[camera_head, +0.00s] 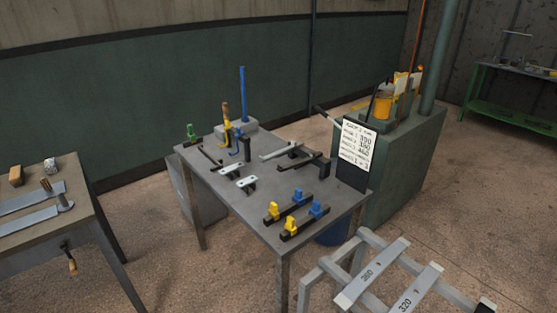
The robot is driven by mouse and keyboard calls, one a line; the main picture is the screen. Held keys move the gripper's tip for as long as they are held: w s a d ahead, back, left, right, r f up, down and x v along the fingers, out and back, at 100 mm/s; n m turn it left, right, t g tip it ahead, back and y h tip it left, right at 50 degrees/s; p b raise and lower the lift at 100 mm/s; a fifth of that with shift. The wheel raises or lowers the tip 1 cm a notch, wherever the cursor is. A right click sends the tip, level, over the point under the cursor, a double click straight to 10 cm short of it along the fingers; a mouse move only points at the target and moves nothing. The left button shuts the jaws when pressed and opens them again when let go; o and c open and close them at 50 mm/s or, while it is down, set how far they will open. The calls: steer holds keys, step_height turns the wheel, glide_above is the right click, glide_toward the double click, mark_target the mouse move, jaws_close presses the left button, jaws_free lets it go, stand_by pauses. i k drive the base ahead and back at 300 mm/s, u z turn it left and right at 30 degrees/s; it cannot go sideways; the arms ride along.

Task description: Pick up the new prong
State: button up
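No part can be surely picked out as the new prong. Possible pieces lie on the grey workbench (255,210): a light bar (281,150) and a dark bar (303,160) towards its right side, and two short pale plates (229,170) near its middle. A thin dark rod (210,156) lies at the left, beside upright tools with yellow parts (227,130). My gripper is not in view.
Dark bars with yellow and blue blocks (288,225) lie at the bench's front. A rack (385,262) with numbered plates stands front right. A handwritten board (358,146) stands near a green cabinet (405,165). Another table (45,230) is left. Open floor lies between the tables.

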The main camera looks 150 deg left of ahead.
mark_target(294, 145)
steer(key=u, duration=0.3)
steer(key=i, duration=0.15)
steer(key=z, duration=0.75)
steer(key=k, duration=0.15)
steer(key=u, duration=3.45)
steer(key=k, duration=0.25)
steer(key=u, duration=1.9)
